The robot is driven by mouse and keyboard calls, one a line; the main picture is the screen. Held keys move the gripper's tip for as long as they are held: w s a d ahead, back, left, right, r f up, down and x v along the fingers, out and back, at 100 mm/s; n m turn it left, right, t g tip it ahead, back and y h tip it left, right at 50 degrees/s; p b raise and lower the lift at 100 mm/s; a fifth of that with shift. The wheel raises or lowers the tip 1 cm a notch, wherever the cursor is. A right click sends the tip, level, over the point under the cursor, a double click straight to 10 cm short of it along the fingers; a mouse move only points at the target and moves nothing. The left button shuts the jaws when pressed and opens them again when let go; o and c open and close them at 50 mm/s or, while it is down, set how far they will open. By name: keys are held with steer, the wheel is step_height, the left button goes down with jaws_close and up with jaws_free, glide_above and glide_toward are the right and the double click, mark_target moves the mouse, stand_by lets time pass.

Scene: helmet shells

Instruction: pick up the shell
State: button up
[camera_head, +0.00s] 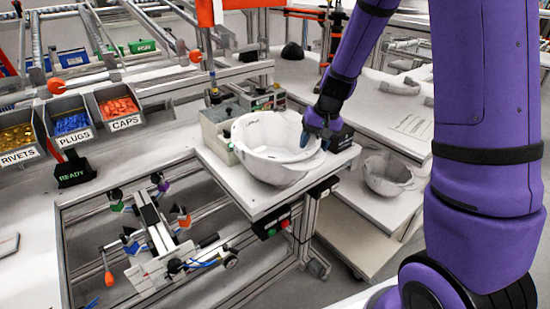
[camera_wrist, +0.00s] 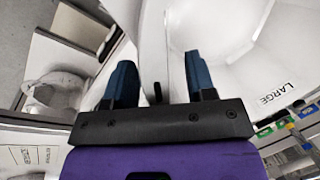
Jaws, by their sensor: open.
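A white helmet shell (camera_head: 272,150) sits open side up on a small white-topped stand in the head view. It shows close up in the wrist view (camera_wrist: 225,50), with the word LARGE inside it. My gripper (camera_head: 318,135) is at the shell's right rim. In the wrist view my gripper (camera_wrist: 160,85) has its two blue fingers apart, with the shell's wall edge between them. Whether a finger touches the wall cannot be told. The shell's right rim is partly hidden by the gripper in the head view.
A second pale shell (camera_head: 388,173) rests on a lower shelf to the right. Grey boxes (camera_head: 220,130) stand just behind and left of the shell. Bins of rivets, plugs and caps (camera_head: 117,106) are at the left. A fixture with coloured clamps (camera_head: 150,225) is at lower left.

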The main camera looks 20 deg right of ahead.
jaws_close()
steer(key=shift+r, duration=0.1)
